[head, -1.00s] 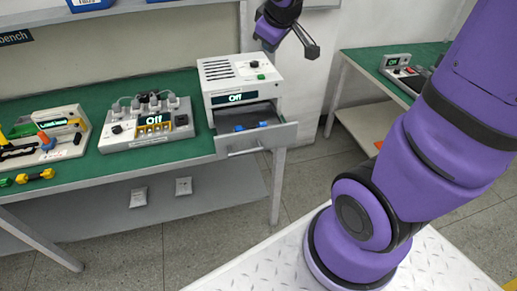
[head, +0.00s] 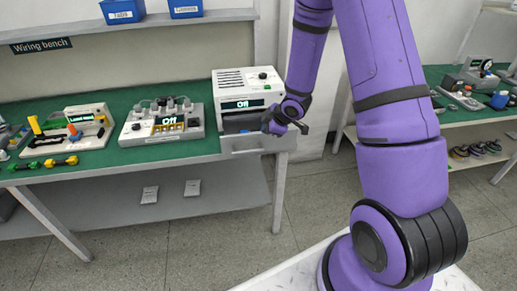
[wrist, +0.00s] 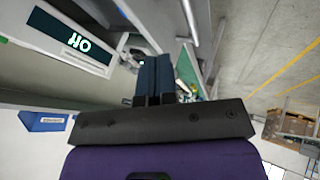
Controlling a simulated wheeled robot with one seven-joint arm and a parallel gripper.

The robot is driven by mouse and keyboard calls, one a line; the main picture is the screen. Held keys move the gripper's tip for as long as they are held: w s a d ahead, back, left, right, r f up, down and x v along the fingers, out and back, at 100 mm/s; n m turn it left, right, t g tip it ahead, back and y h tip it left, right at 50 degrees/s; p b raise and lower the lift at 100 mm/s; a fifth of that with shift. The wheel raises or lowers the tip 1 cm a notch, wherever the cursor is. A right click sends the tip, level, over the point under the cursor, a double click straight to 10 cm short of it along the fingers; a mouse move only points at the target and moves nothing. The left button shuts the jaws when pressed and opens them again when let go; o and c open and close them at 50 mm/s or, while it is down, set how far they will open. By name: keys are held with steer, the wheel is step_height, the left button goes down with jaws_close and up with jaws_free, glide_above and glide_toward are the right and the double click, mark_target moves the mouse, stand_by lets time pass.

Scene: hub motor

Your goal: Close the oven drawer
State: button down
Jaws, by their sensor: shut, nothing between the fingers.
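The white oven (head: 246,88) stands at the right end of the green bench, its display reading "Off". Its drawer (head: 240,147) projects from the lower front, partly open, with the dark interior showing above the front panel. My gripper (head: 268,124) is shut and empty, at the right part of the drawer opening, overlapping the drawer in the picture. I cannot tell whether it touches the drawer. In the wrist view, the shut fingers (wrist: 152,80) point away from the camera, with the oven's display (wrist: 75,40) to their left. My gripper hides the drawer's right part.
A grey device (head: 160,122) with a display stands left of the oven, and a tool stand (head: 72,130) further left. Blue bins (head: 122,11) sit on a shelf above. Another green bench (head: 470,100) stands at the right. Floor in front is clear.

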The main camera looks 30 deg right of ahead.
steer(key=f, duration=0.2)
glide_toward(250, 147)
steer(key=x, duration=0.5)
steer(key=shift+w+a+f, duration=0.1)
steer(key=shift+f, duration=0.2)
steer(key=shift+w, duration=0.1)
